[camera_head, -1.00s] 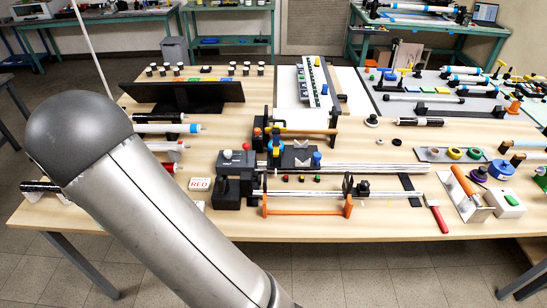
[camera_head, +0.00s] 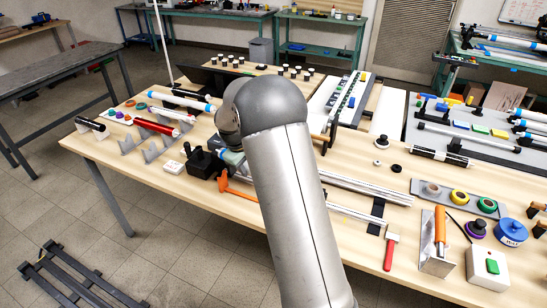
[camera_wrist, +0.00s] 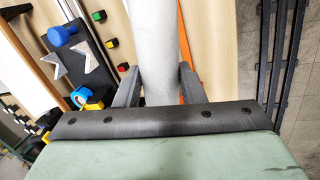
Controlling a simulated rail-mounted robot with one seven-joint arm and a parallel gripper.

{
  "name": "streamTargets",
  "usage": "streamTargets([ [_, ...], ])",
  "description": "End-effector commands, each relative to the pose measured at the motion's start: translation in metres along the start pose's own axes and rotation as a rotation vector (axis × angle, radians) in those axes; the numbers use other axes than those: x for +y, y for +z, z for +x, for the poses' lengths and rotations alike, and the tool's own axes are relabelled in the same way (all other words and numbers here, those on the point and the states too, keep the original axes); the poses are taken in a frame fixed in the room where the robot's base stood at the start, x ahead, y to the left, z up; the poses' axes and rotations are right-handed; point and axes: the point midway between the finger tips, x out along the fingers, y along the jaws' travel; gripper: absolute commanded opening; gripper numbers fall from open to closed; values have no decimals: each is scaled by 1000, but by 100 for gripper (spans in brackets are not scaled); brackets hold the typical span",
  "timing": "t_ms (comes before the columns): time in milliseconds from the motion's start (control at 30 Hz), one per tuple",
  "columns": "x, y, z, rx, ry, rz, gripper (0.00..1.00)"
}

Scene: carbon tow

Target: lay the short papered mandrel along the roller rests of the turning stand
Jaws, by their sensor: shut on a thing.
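In the wrist view my gripper (camera_wrist: 158,88) is shut on a pale grey-white cylinder (camera_wrist: 160,45), which looks like the short papered mandrel. The cylinder runs up out of the top of the picture, so its far end is hidden. In the head view my arm hides the cylinder and my fingertips.
Metal V-blocks (camera_wrist: 71,62) and a blue knob (camera_wrist: 62,36) lie left of the cylinder in the wrist view. Metal racks (camera_head: 150,152) with a red tube (camera_head: 158,127) stand at the bench's left. Long rods (camera_head: 365,188) and a red-handled tool (camera_head: 389,252) lie right of my arm.

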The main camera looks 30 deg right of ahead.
Motion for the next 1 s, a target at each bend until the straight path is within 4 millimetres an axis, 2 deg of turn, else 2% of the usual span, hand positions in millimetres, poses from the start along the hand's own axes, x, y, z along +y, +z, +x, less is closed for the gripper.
streamTargets([
  [33,22,0,8,18,6,-39,6],
  [100,45,1,10,38,15,-104,6],
  [200,67,2,12,56,25,-169,6],
  [300,78,4,12,64,32,-201,6],
  [733,79,5,12,65,35,-208,6],
  [1000,73,4,31,65,34,-209,6],
])
